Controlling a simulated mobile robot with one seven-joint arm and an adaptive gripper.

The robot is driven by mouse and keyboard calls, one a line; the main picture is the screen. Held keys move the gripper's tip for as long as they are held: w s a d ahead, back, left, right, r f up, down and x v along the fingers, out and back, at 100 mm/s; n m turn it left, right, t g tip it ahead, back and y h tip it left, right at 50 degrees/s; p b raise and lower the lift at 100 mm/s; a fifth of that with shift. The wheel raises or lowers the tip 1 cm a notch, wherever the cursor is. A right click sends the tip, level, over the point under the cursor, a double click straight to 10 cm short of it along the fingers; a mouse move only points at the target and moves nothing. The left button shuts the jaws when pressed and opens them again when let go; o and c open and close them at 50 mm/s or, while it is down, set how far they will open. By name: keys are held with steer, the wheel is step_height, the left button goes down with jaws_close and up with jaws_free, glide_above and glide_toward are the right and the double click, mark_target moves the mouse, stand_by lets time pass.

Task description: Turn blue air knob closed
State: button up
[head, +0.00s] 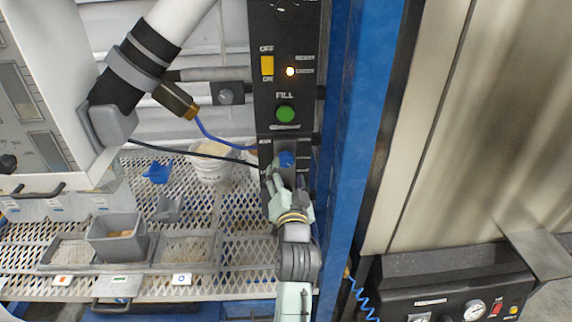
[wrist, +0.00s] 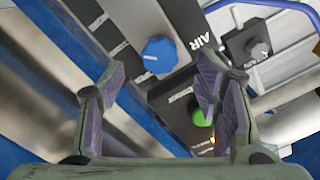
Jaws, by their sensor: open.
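The blue air knob (wrist: 159,55) sits on the black control panel next to the white word AIR in the wrist view. In the head view the blue knob (head: 287,159) shows low on the panel, just beyond my gripper (head: 286,182). In the wrist view my gripper (wrist: 163,92) is open, with a padded finger on each side. The knob appears ahead of the fingers and between their directions, with a gap to both. Nothing is held. The knob's exact turn position is hard to read.
A blue post (head: 354,130) stands close on the right. A blue hose and white bucket (head: 207,165) are left.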

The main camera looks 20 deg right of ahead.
steer(key=v, duration=0.5)
steer(key=shift+s, duration=0.2)
